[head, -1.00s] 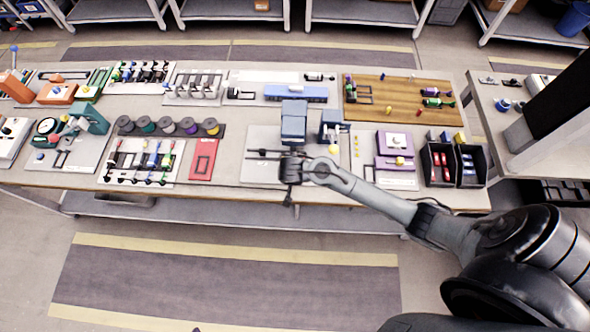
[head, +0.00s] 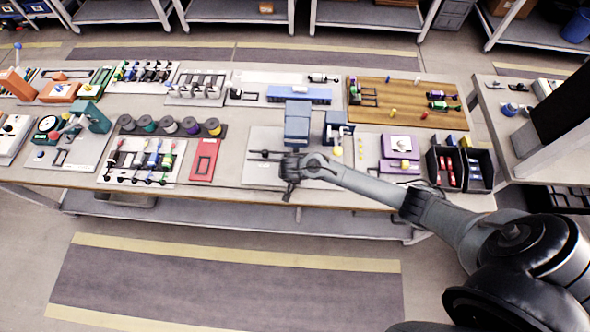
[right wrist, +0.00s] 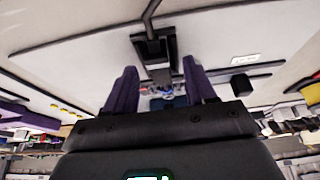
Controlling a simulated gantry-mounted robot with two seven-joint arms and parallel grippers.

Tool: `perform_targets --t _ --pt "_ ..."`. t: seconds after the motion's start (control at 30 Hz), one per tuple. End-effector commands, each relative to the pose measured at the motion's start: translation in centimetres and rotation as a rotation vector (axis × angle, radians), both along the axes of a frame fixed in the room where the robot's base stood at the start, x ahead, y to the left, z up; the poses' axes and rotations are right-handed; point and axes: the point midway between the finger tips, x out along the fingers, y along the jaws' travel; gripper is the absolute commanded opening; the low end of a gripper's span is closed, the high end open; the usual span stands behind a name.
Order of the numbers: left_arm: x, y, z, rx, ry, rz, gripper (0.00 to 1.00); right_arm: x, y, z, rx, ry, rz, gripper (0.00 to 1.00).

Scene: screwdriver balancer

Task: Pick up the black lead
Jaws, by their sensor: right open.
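My right gripper (head: 290,174) is over the grey mat (head: 261,137) near the table's front edge. In the right wrist view its two dark purple fingers (right wrist: 159,88) are apart, with nothing held between them. A black block with a thin dark cable or rod (right wrist: 155,55) shows beyond the fingertips; I cannot tell whether it is the black lead. A dark bar-like piece (head: 263,154) lies on the mat just left of the gripper. My left gripper is not in view.
Blue-grey blocks (head: 297,122) stand right behind the gripper. A red plate (head: 203,160) and a row of spools (head: 170,127) lie to the left. A purple box (head: 399,146) and black bins (head: 445,180) stand to the right.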

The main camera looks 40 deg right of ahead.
Motion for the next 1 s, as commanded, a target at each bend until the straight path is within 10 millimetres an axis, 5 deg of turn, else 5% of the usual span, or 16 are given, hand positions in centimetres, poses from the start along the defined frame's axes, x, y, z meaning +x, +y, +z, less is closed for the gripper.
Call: perform_targets --t 0.37,0.73,1.0 --pt "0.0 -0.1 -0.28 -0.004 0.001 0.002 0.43 0.27 -0.32 -0.97 -0.001 -0.001 0.0 0.55" --pt "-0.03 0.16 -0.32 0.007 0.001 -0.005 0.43 0.24 -0.3 -0.97 -0.001 -0.001 0.0 0.0" --pt "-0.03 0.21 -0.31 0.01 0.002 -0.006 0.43 0.25 -0.28 -0.91 -0.001 -0.001 0.0 0.0"
